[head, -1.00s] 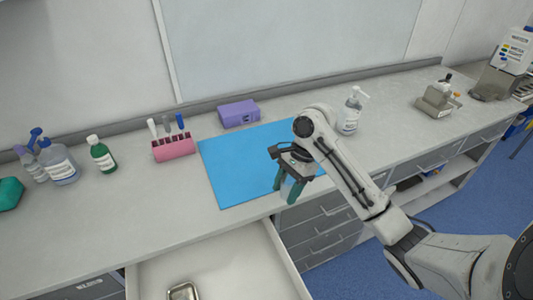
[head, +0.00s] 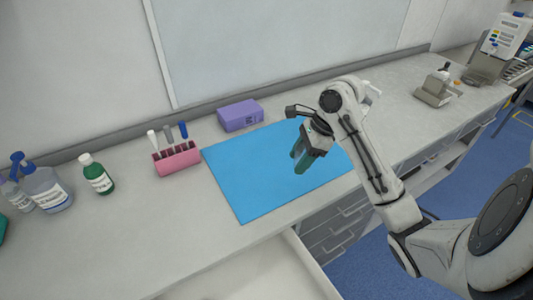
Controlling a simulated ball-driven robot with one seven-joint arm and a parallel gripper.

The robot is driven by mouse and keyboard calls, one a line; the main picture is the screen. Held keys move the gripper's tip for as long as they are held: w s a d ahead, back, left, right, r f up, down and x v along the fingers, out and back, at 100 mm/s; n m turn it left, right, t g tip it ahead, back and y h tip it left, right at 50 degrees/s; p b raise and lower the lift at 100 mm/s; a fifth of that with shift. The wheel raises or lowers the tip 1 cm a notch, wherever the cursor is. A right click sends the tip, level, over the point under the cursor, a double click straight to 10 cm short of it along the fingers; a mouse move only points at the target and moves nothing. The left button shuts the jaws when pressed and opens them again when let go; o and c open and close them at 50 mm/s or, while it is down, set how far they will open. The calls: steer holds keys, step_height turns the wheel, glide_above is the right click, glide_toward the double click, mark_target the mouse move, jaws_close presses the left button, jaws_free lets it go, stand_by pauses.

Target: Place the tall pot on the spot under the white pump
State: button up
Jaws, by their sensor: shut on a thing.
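My gripper (head: 308,158) is above the blue mat, pointing down with green-grey fingers. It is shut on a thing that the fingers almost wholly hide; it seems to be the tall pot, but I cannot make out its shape. A white machine with coloured labels (head: 505,35) stands on a grey base at the far right of the counter; it may be the white pump. A white-topped pump bottle (head: 373,89) is mostly hidden behind my arm. I cannot make out a marked spot under either one.
The blue mat (head: 245,180) lies mid-counter. A purple box (head: 240,115) and a pink rack (head: 177,160) stand behind and left of it. Bottles, one green (head: 97,175), stand at left. A grey device (head: 436,90) stands at right. An open drawer (head: 265,275) juts out in front.

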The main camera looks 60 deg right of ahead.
steer(key=shift+w+d+f, duration=0.15)
steer(key=shift+w, duration=0.2)
steer(key=w+d+f+b, duration=0.4)
steer(key=w+d+b, duration=0.1)
steer(key=w, duration=0.2)
steer(key=b, duration=0.3)
glide_toward(269, 166)
steer(key=shift+w+a+f, duration=0.3)
steer(key=shift+a, duration=0.15)
steer(key=shift+w+a+f, duration=0.3)
steer(key=shift+a, duration=0.15)
steer(key=shift+w+d+f, duration=0.2)
steer(key=shift+w+f, duration=0.1)
steer(key=shift+f, duration=0.2)
steer(key=shift+f+p, duration=0.4)
steer(key=shift+f, duration=1.2)
steer(key=shift+f, duration=0.15)
steer(key=o, duration=1)
steer(key=shift+o, duration=0.2)
